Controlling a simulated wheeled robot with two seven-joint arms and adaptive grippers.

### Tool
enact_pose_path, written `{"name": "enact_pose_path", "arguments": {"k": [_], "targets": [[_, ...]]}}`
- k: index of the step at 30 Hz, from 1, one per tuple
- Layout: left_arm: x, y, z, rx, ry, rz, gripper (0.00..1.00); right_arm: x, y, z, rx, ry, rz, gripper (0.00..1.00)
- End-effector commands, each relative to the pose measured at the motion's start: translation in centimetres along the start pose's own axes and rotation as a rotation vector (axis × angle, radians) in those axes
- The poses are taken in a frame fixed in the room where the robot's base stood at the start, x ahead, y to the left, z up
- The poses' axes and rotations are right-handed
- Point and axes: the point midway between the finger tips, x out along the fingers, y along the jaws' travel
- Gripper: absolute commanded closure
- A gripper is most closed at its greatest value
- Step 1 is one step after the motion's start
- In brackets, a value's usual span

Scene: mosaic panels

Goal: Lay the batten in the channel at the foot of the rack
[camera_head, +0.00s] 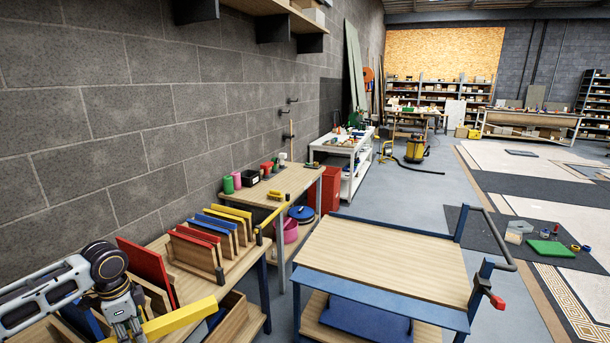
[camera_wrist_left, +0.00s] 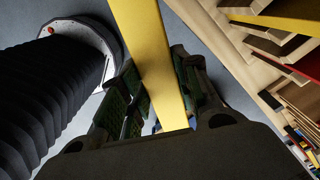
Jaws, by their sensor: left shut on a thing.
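The wooden rack (camera_head: 192,256) stands on the bench beyond the batten, holding red, blue and yellow-edged panels upright in slots. A red panel (camera_head: 146,268) leans at its near left end. I cannot make out the channel at its foot. My right gripper is not in view.
A trolley with a wooden top (camera_head: 385,262) and blue frame stands to the right. A second bench (camera_head: 290,185) with pots lies beyond the rack. The block wall (camera_head: 110,120) closes off the left.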

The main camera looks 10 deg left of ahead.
Motion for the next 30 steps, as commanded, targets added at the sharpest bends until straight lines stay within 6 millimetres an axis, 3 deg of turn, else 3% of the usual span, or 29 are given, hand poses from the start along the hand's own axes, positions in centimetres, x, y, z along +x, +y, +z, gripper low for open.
{"name": "enact_pose_path", "arguments": {"k": [17,30], "targets": [[5.4,2.6,-4.0,-0.29,0.004,0.002,1.0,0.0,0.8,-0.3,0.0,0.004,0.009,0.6],[8.0,5.3,-9.0,-0.481,0.005,0.002,1.0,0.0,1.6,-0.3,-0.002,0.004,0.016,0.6]]}}
